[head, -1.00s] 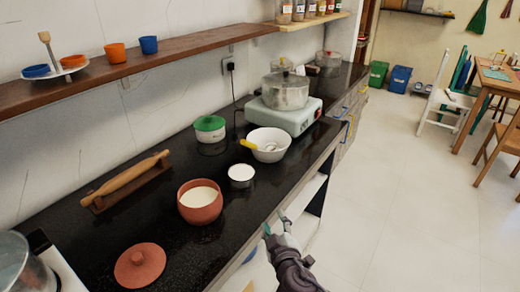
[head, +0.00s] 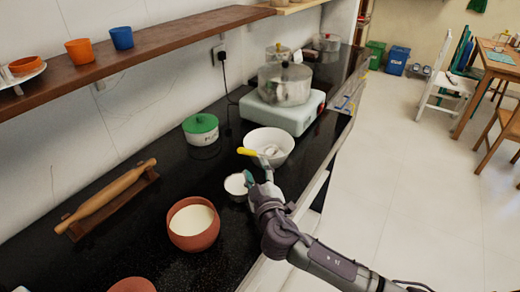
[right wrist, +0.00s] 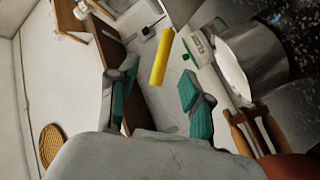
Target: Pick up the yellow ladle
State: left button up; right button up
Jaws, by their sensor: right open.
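The yellow ladle (head: 247,151) rests in the white bowl (head: 284,139), its yellow handle sticking out over the left rim. In the right wrist view the yellow handle (right wrist: 161,57) shows beyond and between the two teal fingertips, apart from both. My right gripper (head: 256,172) is open and empty, just in front of the bowl and close below the handle in the head view. In the right wrist view the gripper (right wrist: 158,97) has a wide gap between its fingers. My left gripper is not in view.
A small white-filled cup (head: 236,186) stands beside the right gripper. A clay pot (head: 193,235), a green-lidded container (head: 201,130) and a rolling pin (head: 105,198) are on the black counter (head: 145,228). A stove (head: 297,116) with a metal pot (head: 284,86) stands behind the bowl.

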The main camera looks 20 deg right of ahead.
aim_at(251, 155)
jog(key=w, duration=0.3)
jog(key=shift+d, duration=0.15)
jog(key=w+p, duration=0.1)
jog(key=w, duration=0.2)
jog(key=shift+w+d+f, duration=0.25)
jog(key=shift+w+f, duration=0.1)
jog(key=shift+w, duration=1.25)
jog(key=shift+c, duration=0.4)
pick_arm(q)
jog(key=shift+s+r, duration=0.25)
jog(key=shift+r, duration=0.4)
pick_arm(e)
grip_shut()
